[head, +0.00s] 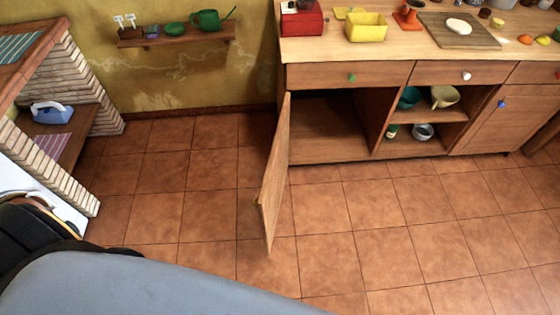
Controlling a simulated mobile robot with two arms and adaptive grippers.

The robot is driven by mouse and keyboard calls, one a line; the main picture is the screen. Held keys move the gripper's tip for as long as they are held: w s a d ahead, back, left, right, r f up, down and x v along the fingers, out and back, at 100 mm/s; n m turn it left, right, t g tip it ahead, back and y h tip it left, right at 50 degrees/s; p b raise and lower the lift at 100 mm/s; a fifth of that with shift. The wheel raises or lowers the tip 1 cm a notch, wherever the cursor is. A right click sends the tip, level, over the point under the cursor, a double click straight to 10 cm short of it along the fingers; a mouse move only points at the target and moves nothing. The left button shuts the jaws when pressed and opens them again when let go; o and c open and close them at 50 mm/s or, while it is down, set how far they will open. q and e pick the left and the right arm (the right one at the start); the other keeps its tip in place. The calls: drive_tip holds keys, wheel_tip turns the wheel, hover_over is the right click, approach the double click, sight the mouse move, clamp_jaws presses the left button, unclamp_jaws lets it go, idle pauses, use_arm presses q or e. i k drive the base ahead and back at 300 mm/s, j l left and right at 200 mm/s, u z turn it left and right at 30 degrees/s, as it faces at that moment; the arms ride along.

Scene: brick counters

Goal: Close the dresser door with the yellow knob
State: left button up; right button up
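The dresser (440,75) stands along the back wall on the right. Its left door (273,175) is swung wide open and juts out toward me over the floor, seen almost edge-on. A small yellowish spot at the door's left edge, likely the yellow knob (256,199), shows on its outer face. The cupboard behind the door is open, with a bare lower left part. Neither of my grippers is in view; a large grey and black part of mine fills the lower left.
Bowls and a cup sit on the dresser's open inner shelves (430,115). A closed door with a blue knob (502,104) is at right. A brick counter (85,90) stands at left, and a wall shelf (175,37) hangs at the back. The tiled floor (400,230) is clear.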

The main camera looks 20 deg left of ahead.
sight(268, 203)
drive_tip(key=j+z, duration=0.1)
drive_tip(key=j, duration=0.5)
drive_tip(key=k+j, duration=0.15)
drive_tip(key=j, duration=0.5)
drive_tip(key=j+z, duration=0.15)
drive_tip(key=j, duration=0.45)
drive_tip(key=i+j+z, duration=0.2)
drive_tip(key=j, duration=0.2)
drive_tip(key=i+j+z, duration=0.25)
drive_tip(key=j, duration=0.15)
